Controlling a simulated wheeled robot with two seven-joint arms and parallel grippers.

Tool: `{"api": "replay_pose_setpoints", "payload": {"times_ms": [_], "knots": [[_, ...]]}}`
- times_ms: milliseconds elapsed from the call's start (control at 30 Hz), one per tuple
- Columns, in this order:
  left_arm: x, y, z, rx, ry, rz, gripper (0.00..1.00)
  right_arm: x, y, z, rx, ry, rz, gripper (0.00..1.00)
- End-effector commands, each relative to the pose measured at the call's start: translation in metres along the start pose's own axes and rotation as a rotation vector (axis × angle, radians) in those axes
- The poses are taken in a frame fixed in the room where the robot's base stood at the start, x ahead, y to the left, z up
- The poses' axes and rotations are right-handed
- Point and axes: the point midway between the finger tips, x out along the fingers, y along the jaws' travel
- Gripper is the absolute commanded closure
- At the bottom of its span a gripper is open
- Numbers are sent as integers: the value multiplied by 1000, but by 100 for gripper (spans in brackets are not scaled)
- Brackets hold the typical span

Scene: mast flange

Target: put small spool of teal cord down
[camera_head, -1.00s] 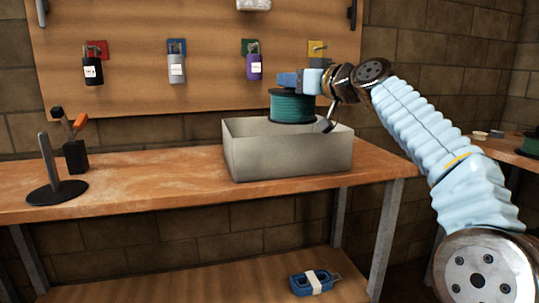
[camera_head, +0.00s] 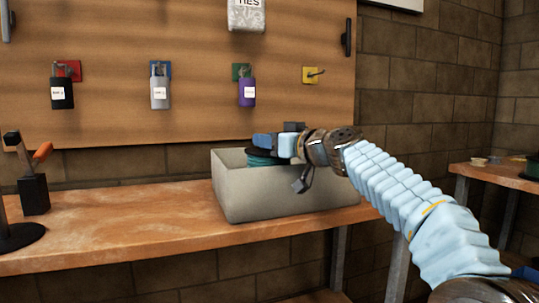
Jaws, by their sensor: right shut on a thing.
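The small spool of teal cord (camera_head: 262,160) is inside the upper part of the grey open box (camera_head: 285,201), its lower part hidden behind the front wall. My right gripper (camera_head: 268,145) is shut on the spool, reaching in over the box from the right. Whether the spool touches the bottom of the box cannot be seen. My left gripper is not in view.
The box stands on a wooden workbench (camera_head: 130,221). A black block with an orange handle (camera_head: 35,185) and a black stand (camera_head: 18,236) are at the left. Padlocks hang on the pegboard (camera_head: 200,40) behind. The bench between is clear.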

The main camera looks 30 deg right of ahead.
Motion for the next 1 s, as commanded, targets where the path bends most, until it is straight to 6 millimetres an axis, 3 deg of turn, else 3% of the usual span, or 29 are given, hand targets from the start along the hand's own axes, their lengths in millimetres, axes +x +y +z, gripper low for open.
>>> {"api": "replay_pose_setpoints", "payload": {"times_ms": [67,933,967,1000], "knots": [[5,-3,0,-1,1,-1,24,0,0,9,0,1,2,100],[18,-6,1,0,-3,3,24,0,0,19,-1,2,1,100],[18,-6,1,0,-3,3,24,0,0,20,0,0,1,59],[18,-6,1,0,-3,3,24,0,0,20,0,0,1,53]]}}
